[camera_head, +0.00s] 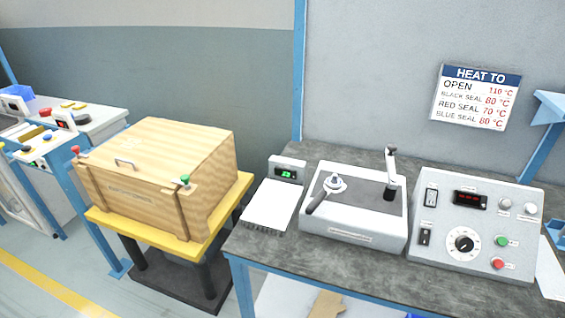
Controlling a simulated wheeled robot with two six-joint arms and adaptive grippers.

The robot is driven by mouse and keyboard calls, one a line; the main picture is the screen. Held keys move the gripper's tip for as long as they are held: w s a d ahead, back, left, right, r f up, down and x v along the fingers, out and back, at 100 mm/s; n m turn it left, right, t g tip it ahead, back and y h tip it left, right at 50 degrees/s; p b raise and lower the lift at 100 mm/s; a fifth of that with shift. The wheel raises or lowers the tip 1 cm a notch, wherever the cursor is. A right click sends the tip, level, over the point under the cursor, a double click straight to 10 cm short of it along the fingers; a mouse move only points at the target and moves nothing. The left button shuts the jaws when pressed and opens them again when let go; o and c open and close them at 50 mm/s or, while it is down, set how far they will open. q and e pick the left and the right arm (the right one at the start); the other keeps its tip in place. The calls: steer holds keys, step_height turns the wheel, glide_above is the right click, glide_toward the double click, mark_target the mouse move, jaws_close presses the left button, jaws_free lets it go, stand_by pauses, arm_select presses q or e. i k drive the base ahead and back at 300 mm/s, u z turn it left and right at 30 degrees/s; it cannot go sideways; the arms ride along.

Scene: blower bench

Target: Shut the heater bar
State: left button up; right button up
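A low white machine (350,235) sits in the middle of the grey bench top. At its back right, a short metal arm (391,165) stands upright above a dark block (389,194). On its left, a dark handle (318,202) slants beside a round silver part (335,184). I cannot tell for sure which part is the heater bar; the upright arm looks raised. Neither of my grippers is in view.
A control box (470,262) with a dial, red display and green and red buttons stands at right. A small unit (288,170) with a green display and white plate is at left. A wooden crate (150,180) rests on a yellow-topped stand. A HEAT TO sign (475,97) hangs behind.

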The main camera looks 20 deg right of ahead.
mark_target(391, 147)
steer(key=z, duration=1.9)
steer(key=i, duration=0.45)
steer(key=z, duration=0.45)
